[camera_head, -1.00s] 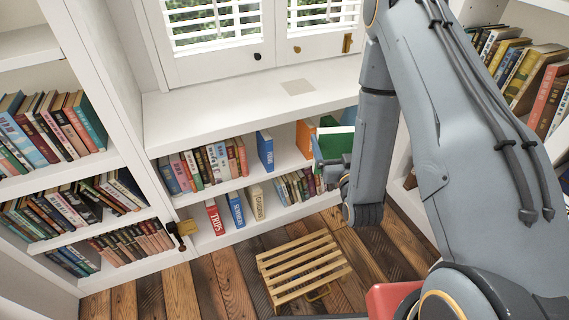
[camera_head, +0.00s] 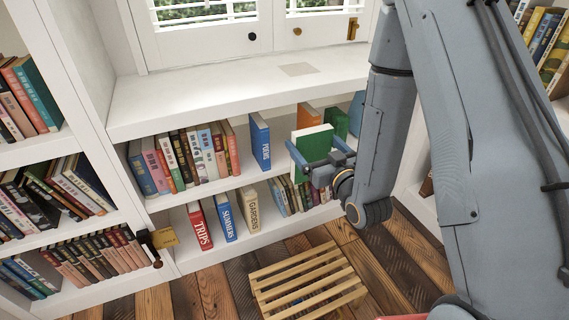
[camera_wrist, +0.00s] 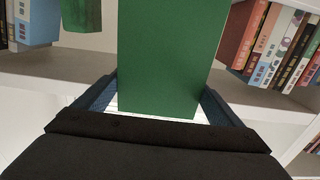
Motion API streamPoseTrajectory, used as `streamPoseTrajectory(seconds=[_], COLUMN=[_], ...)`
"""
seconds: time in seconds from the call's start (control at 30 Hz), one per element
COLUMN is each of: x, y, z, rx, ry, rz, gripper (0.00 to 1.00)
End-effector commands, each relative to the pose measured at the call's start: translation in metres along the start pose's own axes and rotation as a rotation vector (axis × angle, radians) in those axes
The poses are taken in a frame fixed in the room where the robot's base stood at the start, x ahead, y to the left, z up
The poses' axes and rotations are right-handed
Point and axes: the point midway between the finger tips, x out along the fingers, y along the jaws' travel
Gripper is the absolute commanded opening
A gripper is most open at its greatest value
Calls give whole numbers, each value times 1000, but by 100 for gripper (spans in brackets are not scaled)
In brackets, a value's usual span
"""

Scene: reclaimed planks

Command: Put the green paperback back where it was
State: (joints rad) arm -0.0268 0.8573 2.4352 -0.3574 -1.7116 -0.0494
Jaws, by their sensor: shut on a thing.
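The green paperback (camera_head: 311,147) is upright between the fingers of my gripper (camera_head: 318,158), in front of the upper shelf under the window seat. In the wrist view the green paperback (camera_wrist: 168,55) fills the middle, with blue fingers on both sides. My gripper is shut on it. On the upper shelf, a blue book (camera_head: 260,142) stands to its left, and an orange book (camera_head: 310,115) and another green book (camera_head: 337,122) stand behind it and to its right. The held book partly hides the shelf behind it.
The upper shelf (camera_head: 240,185) has a row of books at left and bare board between that row and the blue book. Several books, including a red one (camera_head: 200,226), stand on the lower shelf. A slatted wooden stool (camera_head: 305,284) stands on the plank floor.

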Motion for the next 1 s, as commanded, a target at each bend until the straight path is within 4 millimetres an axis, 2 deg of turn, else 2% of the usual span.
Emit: streamPoseTrajectory(seconds=[0.17, 0.27, 0.8, 1.0], x=[5, 17, 144, 170], y=[-3, -4, -6, -6], z=[6, 5, 5, 5], rx=[-4, -6, -4, -4], ry=[3, 5, 5, 2], rz=[-16, -19, -18, -17], gripper=[53, 53, 53, 53])
